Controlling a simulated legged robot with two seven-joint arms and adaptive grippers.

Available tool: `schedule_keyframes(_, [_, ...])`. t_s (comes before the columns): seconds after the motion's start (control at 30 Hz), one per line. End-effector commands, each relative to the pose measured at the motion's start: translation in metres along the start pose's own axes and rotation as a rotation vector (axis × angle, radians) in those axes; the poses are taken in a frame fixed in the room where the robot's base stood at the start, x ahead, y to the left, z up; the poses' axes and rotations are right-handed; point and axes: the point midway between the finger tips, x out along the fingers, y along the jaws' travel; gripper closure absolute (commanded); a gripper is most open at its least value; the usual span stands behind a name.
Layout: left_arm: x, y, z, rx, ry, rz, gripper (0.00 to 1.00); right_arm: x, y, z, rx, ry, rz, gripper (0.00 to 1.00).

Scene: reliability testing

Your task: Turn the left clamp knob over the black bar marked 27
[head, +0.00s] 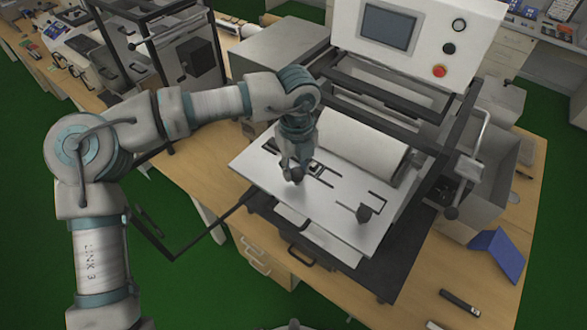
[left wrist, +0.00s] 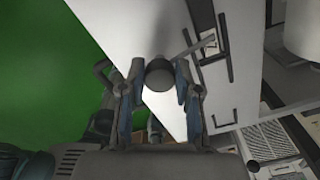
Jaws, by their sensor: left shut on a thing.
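The left clamp knob (head: 297,174) is a dark round knob on the light plate (head: 330,230) of the machine. My left gripper (head: 296,168) reaches down over it and is shut on it. In the left wrist view the knob (left wrist: 159,75) sits between the two fingers of the left gripper (left wrist: 158,85). A black bar (left wrist: 223,35) lies on the plate beside it; I cannot read the number 27. My right gripper is not in view.
A white roller (head: 355,140) lies behind the plate, under the dark machine frame. A control panel with a screen (head: 388,27) and red button (head: 440,71) rises behind. A blue folded piece (head: 498,255) stands at right on the wooden table (head: 470,275).

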Motion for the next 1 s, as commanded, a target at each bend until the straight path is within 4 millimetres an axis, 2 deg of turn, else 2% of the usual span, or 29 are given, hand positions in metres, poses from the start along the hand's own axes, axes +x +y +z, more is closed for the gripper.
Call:
schedule_keyframes(0.4, [0.0026,0.0013,-0.0035,0.193,0.010,0.004,1.00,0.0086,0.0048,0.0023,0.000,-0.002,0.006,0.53])
schedule_keyframes(0.97, [0.0020,0.0019,-0.0037,0.219,0.009,0.005,1.00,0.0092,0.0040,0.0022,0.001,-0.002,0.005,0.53])
schedule_keyframes(1.0, [0.0019,0.0019,-0.0035,0.219,0.008,0.005,0.58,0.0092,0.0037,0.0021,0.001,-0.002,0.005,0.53])
